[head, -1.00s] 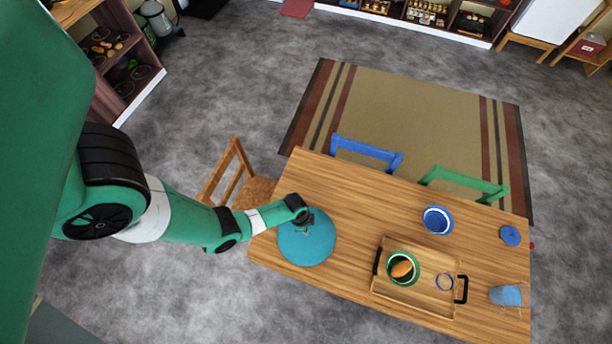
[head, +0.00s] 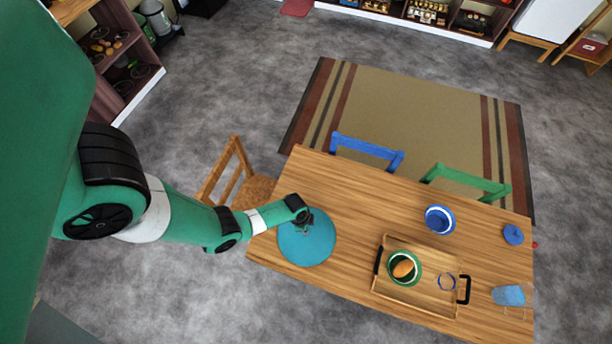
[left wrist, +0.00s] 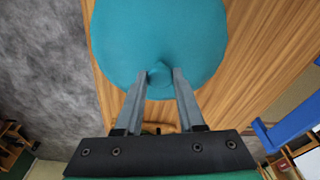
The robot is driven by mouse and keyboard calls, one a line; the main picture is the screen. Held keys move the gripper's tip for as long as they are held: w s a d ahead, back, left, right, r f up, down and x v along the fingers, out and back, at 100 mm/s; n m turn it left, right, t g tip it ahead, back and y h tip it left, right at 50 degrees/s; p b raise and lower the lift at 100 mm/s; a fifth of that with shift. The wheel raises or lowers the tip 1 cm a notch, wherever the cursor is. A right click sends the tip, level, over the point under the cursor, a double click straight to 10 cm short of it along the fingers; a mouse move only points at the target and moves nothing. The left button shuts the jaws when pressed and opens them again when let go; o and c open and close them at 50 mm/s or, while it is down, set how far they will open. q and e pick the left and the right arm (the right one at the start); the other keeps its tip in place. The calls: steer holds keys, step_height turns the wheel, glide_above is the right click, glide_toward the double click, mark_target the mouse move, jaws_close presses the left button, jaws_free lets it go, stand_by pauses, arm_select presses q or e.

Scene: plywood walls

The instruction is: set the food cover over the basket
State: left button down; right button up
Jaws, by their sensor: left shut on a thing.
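The food cover (head: 305,245) is a round teal dome at the left end of the wooden table. It fills the top of the left wrist view (left wrist: 160,35). My left gripper (head: 306,226) is shut on the small knob (left wrist: 160,72) at the cover's top, with one finger on each side. I cannot tell whether the cover's rim touches the table. My right gripper is not in view.
A blue bowl (head: 440,219), a blue disc (head: 513,234) and a light-blue item (head: 508,295) are farther right. The tabletop between cover and tray is clear. Chairs line the table.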

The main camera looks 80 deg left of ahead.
arm_select(q)
steer(key=shift+f, duration=0.1)
steer(key=shift+f+b, duration=0.25)
steer(key=shift+b, duration=0.1)
steer(key=shift+f, duration=0.15)
steer(key=shift+c, duration=2.2)
jaws_free()
